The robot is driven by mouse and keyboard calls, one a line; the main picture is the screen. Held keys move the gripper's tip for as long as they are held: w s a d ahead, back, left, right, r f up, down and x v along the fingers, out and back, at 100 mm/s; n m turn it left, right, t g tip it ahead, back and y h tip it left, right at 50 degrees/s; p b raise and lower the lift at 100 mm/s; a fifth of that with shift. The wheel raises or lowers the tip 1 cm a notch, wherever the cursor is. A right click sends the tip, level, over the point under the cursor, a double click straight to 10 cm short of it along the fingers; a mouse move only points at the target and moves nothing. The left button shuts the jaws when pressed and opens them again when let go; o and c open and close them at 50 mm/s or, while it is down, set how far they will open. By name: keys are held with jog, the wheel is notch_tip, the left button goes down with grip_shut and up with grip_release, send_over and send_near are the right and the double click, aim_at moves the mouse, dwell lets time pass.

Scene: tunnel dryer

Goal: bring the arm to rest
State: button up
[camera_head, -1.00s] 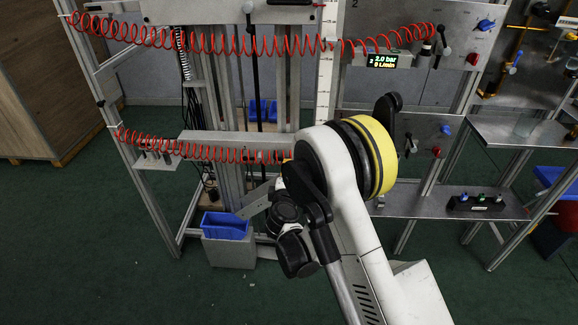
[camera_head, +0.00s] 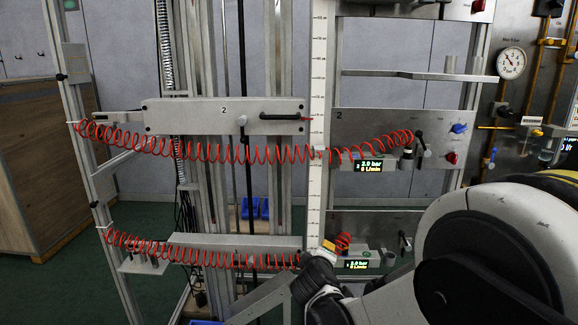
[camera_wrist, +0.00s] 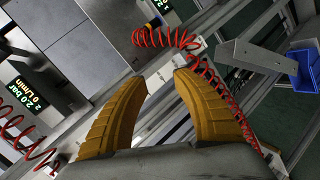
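My arm fills the lower right of the head view, and its black wrist reaches in at the bottom middle. A small yellow part of my gripper (camera_head: 328,245) shows there, in front of the lower panel; the rest is hidden or dark. In the wrist view my gripper (camera_wrist: 163,79) has two yellow ribbed fingers, spread apart with an empty gap between the tips. Nothing is held. I cannot tell its exact distance from the rack behind it.
The metal rack has a coiled red hose (camera_head: 240,153) and a lower coiled hose (camera_head: 190,254). A display (camera_head: 368,165) reads 2.0 bar. A pressure gauge (camera_head: 511,63) is at the right. A blue bin (camera_wrist: 304,67) shows in the wrist view. A wooden cabinet (camera_head: 45,160) stands left.

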jog(key=s+d+r+m+g, duration=0.1)
jog(key=s+d+r+m, duration=0.25)
jog(key=s, duration=0.35)
jog(key=s+d+r+m+g, duration=0.2)
jog(key=s+d, duration=0.3)
jog(key=s, duration=0.1)
jog(key=s+d+f+m+g+y, duration=0.1)
jog(key=s+m, duration=0.4)
jog(key=s, duration=1.4)
jog(key=shift+s+d+m+g+y, duration=0.2)
jog(key=shift+m+g+y, duration=0.15)
jog(key=shift+g+y, duration=0.4)
jog(key=shift+f, duration=0.1)
